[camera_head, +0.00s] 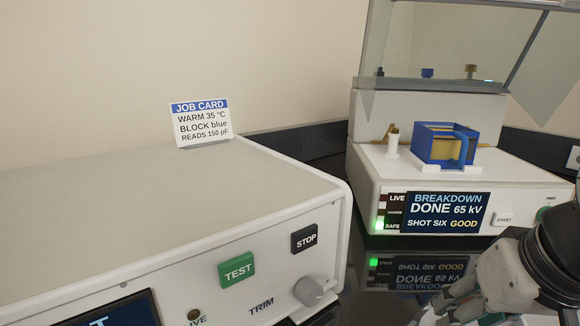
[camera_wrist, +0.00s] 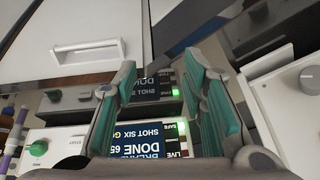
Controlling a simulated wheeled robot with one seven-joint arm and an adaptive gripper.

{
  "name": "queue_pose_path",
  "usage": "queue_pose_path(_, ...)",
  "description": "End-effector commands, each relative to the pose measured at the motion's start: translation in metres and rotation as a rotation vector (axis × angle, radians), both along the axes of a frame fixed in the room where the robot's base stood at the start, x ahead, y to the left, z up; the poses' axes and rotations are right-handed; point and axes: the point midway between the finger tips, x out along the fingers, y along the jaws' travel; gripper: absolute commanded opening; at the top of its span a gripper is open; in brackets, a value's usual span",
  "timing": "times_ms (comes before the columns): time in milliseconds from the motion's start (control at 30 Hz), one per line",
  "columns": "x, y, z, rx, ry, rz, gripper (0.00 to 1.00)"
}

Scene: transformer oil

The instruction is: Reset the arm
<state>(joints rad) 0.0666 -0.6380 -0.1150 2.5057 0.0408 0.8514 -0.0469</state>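My gripper (camera_wrist: 162,78) shows in the wrist view with its two teal-padded fingers apart and nothing between them. In the head view my gripper (camera_head: 450,304) is at the lower right, in front of the breakdown tester (camera_head: 368,196). The tester's screen (camera_head: 433,213) reads BREAKDOWN, DONE 65 kV, SHOT SIX GOOD, and a green SAFE lamp is lit. The screen also shows upside down in the wrist view (camera_wrist: 138,140), beyond the fingers. A blue block with a yellowish inside (camera_head: 440,146) sits on top of the tester, under a raised clear cover (camera_head: 450,45).
A large white instrument (camera_head: 150,205) with a green TEST button (camera_head: 237,269), a black STOP button (camera_head: 304,238) and a TRIM knob (camera_head: 308,291) fills the left.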

Motion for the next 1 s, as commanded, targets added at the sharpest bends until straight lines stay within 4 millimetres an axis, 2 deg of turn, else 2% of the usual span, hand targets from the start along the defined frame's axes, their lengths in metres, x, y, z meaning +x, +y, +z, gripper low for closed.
queue_pose_path(33, -0.017, 0.008, -0.004, -0.007, 0.046, 0.028, 0.38)
queue_pose_path(133, -0.049, 0.02, -0.011, -0.021, 0.142, 0.068, 0.38)
queue_pose_path(367, -0.114, 0.031, -0.021, -0.073, 0.329, 0.128, 0.38)
queue_pose_path(767, -0.109, 0.031, 0.044, -0.077, 0.242, 0.127, 0.38)
queue_pose_path(1000, -0.111, 0.031, 0.104, -0.083, 0.154, 0.128, 0.38)
